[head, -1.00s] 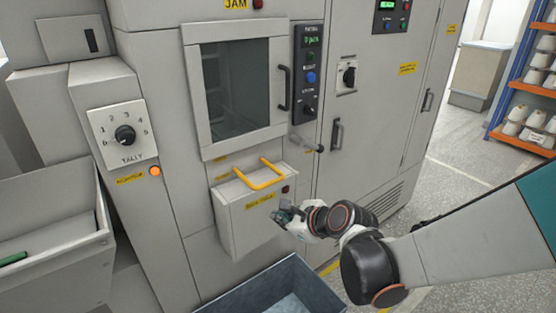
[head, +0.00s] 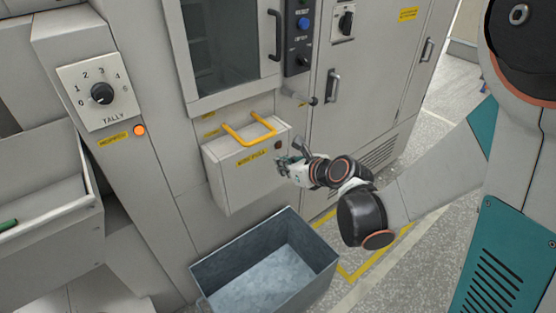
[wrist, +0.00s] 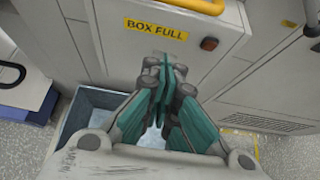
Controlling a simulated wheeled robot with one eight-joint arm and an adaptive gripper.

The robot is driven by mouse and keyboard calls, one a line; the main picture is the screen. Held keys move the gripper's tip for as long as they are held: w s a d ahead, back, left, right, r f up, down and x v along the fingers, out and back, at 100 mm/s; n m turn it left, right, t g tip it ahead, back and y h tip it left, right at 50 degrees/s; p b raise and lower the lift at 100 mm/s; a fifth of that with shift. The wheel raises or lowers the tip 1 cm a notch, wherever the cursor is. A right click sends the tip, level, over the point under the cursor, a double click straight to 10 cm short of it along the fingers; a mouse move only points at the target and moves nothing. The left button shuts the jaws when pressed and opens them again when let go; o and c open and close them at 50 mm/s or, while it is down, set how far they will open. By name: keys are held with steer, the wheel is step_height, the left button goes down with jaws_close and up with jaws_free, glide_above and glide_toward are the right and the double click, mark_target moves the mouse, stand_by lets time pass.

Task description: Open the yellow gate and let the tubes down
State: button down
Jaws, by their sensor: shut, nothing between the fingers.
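The yellow gate handle (head: 249,132) is a bent bar on top of the grey box (head: 235,178) that juts from the machine front. The wrist view shows part of the yellow bar (wrist: 200,5) at its top edge, above a "BOX FULL" label (wrist: 156,28). My gripper (head: 284,163) is at the right side of the box front, below the handle and apart from it. In the wrist view its teal fingers (wrist: 163,75) are together with nothing between them. No tubes can be made out inside the box; its inside is hidden.
An open blue-grey bin (head: 208,268) stands on the floor below the box and looks empty. A tally dial (head: 101,94) with an orange lamp (head: 139,130) is at left. A grey trough (head: 40,215) with a green item is at far left. A knobbed lever (head: 313,100) juts out right of the handle.

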steer(key=b+x, duration=0.3)
steer(key=x, duration=0.6)
steer(key=shift+w+a+r, duration=0.1)
steer(key=shift+r, duration=0.9)
steer(key=shift+w+a+r, duration=0.1)
steer(key=shift+w+r, duration=0.05)
steer(key=shift+r, duration=0.85)
steer(key=shift+r, duration=0.1)
